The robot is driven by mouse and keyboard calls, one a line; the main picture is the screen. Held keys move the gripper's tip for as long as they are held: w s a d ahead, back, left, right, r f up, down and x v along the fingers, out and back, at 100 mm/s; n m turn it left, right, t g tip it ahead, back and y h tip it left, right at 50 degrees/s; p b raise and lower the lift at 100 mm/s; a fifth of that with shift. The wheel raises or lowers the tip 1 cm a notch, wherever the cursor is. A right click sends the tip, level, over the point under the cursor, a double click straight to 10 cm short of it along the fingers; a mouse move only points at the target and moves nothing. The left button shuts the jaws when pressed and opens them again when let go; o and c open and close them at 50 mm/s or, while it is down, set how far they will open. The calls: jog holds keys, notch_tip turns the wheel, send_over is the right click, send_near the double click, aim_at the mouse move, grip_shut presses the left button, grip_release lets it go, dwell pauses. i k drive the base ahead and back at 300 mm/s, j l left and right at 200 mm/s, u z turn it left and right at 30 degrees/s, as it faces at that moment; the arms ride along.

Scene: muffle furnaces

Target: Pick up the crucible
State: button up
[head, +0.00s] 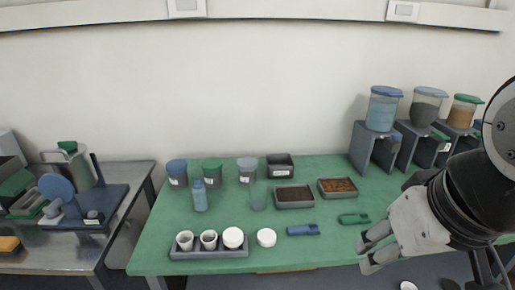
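Two small white crucibles, one at the left (185,241) and one beside it (209,240), stand upright with open tops in a grey rack (210,253) near the table's front edge. A third white round item (233,238), which looks like a covered crucible, sits at the rack's right end. A white round lid or dish (266,237) lies on the table just right of the rack. My gripper (364,257) is at the front right, well to the right of the rack. Its two fingers are apart, with nothing seen between them.
On the green table (160,229) are a blue bottle (200,196), a clear beaker (258,196), lidded jars (212,172), dark trays (294,197), and blue (303,230) and green (354,219) tools. Hoppers (384,109) stand back right. A metal bench (118,207) holds equipment at left.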

aim_at(185, 239)
jog(key=i+l, duration=0.1)
jog(key=l, duration=0.25)
jog(key=i+l+u, duration=0.1)
jog(key=l, duration=0.25)
jog(key=u, duration=1.65)
